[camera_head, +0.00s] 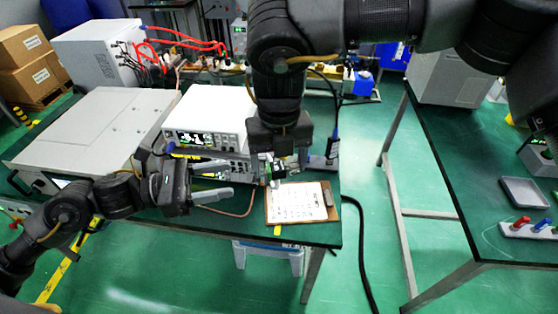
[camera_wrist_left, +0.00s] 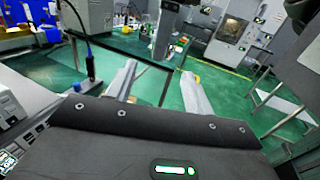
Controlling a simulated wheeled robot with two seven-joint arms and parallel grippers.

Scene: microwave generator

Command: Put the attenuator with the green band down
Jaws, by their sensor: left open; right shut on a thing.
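My right gripper (camera_head: 279,158) reaches down from the top and is shut on a small part with a green mark, which I take to be the attenuator with the green band (camera_head: 277,173). It is small and partly hidden by the fingers. It hangs by the back edge of the clipboard (camera_head: 328,212), in front of the stacked instruments; I cannot tell whether it touches anything. My left gripper (camera_head: 231,188) is open and empty, left of the clipboard. Its two spread fingers also show in the left wrist view (camera_wrist_left: 158,88), with nothing between them.
White instruments (camera_head: 212,120) with lit screens stand behind the clipboard, beside a large grey unit (camera_head: 95,130). A black upright connector with a cable (camera_head: 333,148) stands right of my right gripper. A second table at right holds a grey tray (camera_head: 524,193) and coloured-handled parts (camera_head: 522,223).

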